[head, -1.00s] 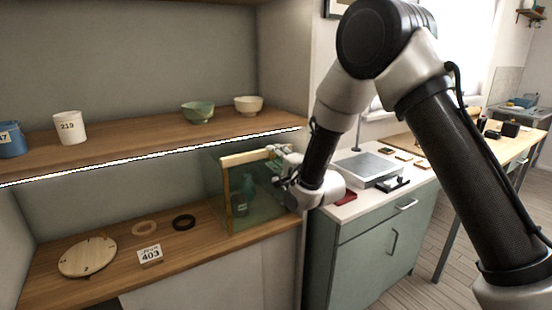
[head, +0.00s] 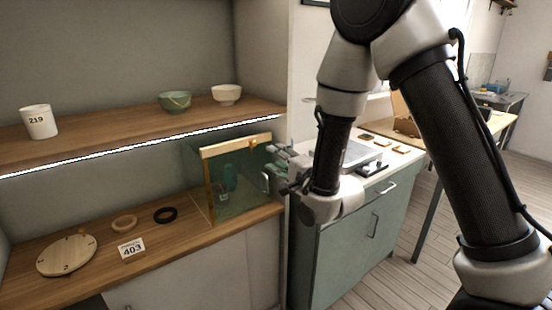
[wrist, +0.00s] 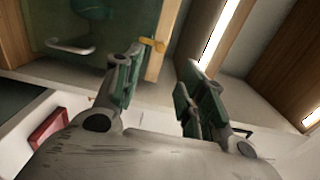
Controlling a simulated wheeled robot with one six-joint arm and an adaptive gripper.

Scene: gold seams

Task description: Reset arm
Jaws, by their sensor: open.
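My gripper (head: 283,168) is in front of the right end of the shelf unit, beside a glass case with a wooden frame (head: 209,185). In the wrist view my gripper (wrist: 160,80) has its two fingers apart with nothing between them. The case's wooden edge (wrist: 160,45) and a small brass knob (wrist: 152,44) show just beyond the fingers. A teal bottle (head: 229,177) stands inside the case behind the glass. I cannot tell from these views whether a finger touches the case.
The lower shelf holds a round wooden disc (head: 66,255), two rings and a 403 card (head: 132,248). A green cabinet (head: 345,245) stands right.

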